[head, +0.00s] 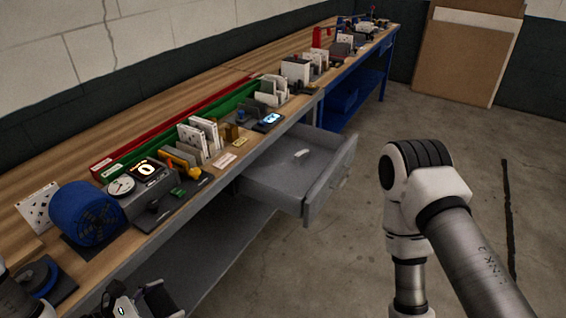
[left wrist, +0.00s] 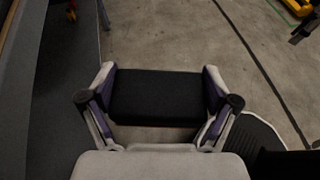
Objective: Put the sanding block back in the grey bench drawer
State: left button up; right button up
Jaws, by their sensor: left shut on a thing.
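The grey bench drawer (head: 283,191) stands pulled open under the wooden bench top. A small white item (head: 301,154) lies inside it, and the rest of its visible floor is bare. My left gripper (left wrist: 158,85) is shut on a black block, which I take to be the sanding block (left wrist: 157,98), with one finger at each end. In the head view my left gripper (head: 138,302) is at the bottom edge, in front of the bench and nearer to me than the drawer, partly cut off. My right gripper is out of view.
The bench top holds a blue round fan-like unit (head: 88,213), a dial gauge (head: 121,185), a lit display (head: 146,170), a green tray (head: 150,150) and several white filters (head: 203,135). My right arm stands over clear floor at right. A blue bench (head: 345,103) stands beyond.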

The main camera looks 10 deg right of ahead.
aim_at(281, 171)
jog(key=i+l+z, duration=0.25)
jog(key=z, duration=0.2)
jog(key=i+z, duration=0.9)
jog(key=i+j+z, duration=0.1)
jog(key=i+z, duration=0.3)
jog(key=i+u, duration=0.3)
jog(key=i, duration=0.3)
jog(key=i+l+u, duration=0.25)
jog(key=i, duration=0.3)
jog(key=i+l+u, duration=0.3)
jog(key=i, duration=0.25)
jog(key=i+l+u, duration=0.25)
jog(key=i+l, duration=0.2)
jog(key=u, duration=1.9)
jog(key=l, duration=0.1)
